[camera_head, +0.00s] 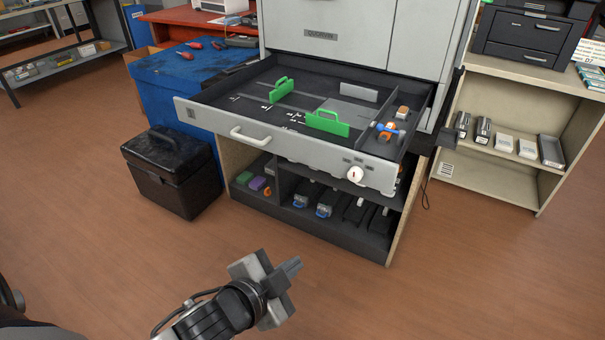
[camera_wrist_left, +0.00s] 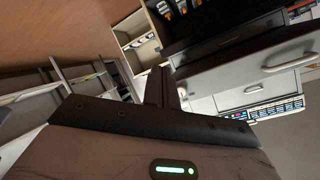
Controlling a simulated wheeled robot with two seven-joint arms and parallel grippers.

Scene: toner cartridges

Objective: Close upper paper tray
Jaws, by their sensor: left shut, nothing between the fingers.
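The upper paper tray (camera_head: 215,118) is pulled out of the large grey printer (camera_head: 330,30). Its pale front panel has a white handle (camera_head: 250,137) and a white round knob (camera_head: 355,174). Inside are two green guides (camera_head: 327,123), a grey plate and a side channel with small orange and blue parts. My left gripper (camera_head: 292,270) is shut and empty, low in front of the tray and well apart from it. Its closed fingers (camera_wrist_left: 162,88) also show in the left wrist view, touching nothing. My right gripper is not in view.
Below the tray is an open cabinet (camera_head: 285,212) with cartridges. A black toolbox (camera_head: 172,168) stands on the floor to the left, beside a blue bench (camera_head: 165,85). A shelf unit (camera_head: 495,185) stands to the right. The floor around my gripper is clear.

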